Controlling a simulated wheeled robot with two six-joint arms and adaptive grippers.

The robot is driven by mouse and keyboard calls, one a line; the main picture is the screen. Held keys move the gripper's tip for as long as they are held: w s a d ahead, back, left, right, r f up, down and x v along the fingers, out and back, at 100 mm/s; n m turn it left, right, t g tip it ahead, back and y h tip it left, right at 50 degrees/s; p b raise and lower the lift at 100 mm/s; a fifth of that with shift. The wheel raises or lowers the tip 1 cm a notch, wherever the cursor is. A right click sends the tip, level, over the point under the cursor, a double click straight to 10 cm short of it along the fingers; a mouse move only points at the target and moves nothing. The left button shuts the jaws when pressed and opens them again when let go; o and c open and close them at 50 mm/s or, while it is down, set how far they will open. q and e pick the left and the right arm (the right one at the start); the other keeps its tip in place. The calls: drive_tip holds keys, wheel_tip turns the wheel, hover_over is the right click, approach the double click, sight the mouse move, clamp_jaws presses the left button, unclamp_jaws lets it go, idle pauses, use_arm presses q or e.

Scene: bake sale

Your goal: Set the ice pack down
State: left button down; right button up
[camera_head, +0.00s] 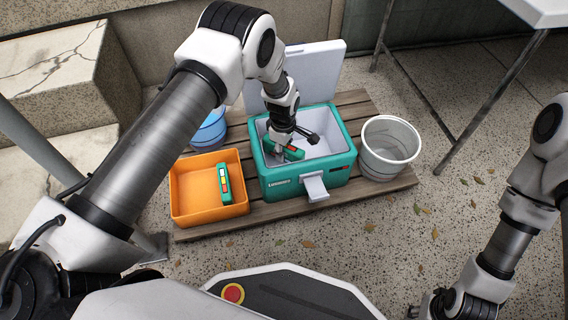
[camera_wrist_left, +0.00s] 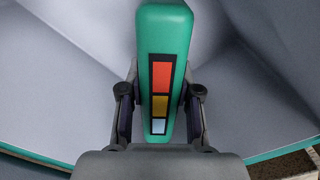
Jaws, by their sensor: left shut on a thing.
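My left gripper (camera_head: 283,147) is shut on a green ice pack (camera_head: 294,153) with a red, yellow and pale label. The wrist view shows the pack (camera_wrist_left: 165,75) upright between the two fingers (camera_wrist_left: 160,115). The gripper and pack are inside the open teal cooler (camera_head: 320,178), within its pale lining. Whether the pack touches the cooler's floor cannot be told. A second green ice pack (camera_head: 223,184) lies in the orange bin (camera_head: 190,215) left of the cooler. My right gripper (camera_head: 422,310) is partly cut off at the bottom edge, and its jaws are unclear.
The cooler's lid (camera_head: 325,62) stands open at the back. A white bucket (camera_head: 388,150) is on the right and a blue tub (camera_head: 209,134) is at the back left. All stand on a wooden pallet (camera_head: 370,191). Table legs (camera_head: 492,100) rise at right; the speckled floor in front is mostly clear.

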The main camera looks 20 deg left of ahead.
use_arm(q)
drive_tip(key=shift+f+b, duration=1)
drive_tip(key=shift+f, duration=0.85)
drive_tip(key=shift+f, duration=0.25)
drive_tip(key=c, duration=0.8)
unclamp_jaws()
wheel_tip(320, 180, up, 12)
drive_tip(key=p, duration=0.7)
drive_tip(key=shift+r, duration=0.25)
